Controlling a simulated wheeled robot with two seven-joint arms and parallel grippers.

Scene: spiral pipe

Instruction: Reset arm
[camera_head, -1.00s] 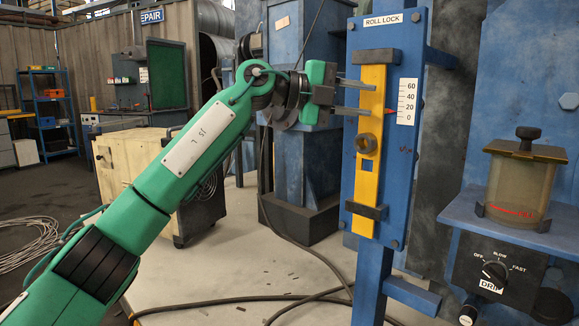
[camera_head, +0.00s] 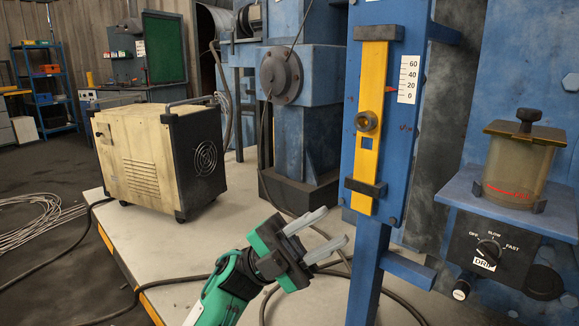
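My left gripper (camera_head: 330,232) is low in the middle of the head view, above the pale platform. Its two grey fingers are apart with nothing between them, pointing up and to the right. It is clear of the blue panel (camera_head: 398,150) and below and left of the yellow bar (camera_head: 369,90). The yellow bar stands upright on the panel between two dark brackets and carries a round brown knob (camera_head: 367,121). My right gripper is not in view.
A beige box on casters (camera_head: 140,160) stands on the platform (camera_head: 165,240) at left. Dark cables lie across the platform. A shelf at right holds a lidded clear pot (camera_head: 518,165) above a control box with a dial (camera_head: 488,250). The platform's middle is mostly free.

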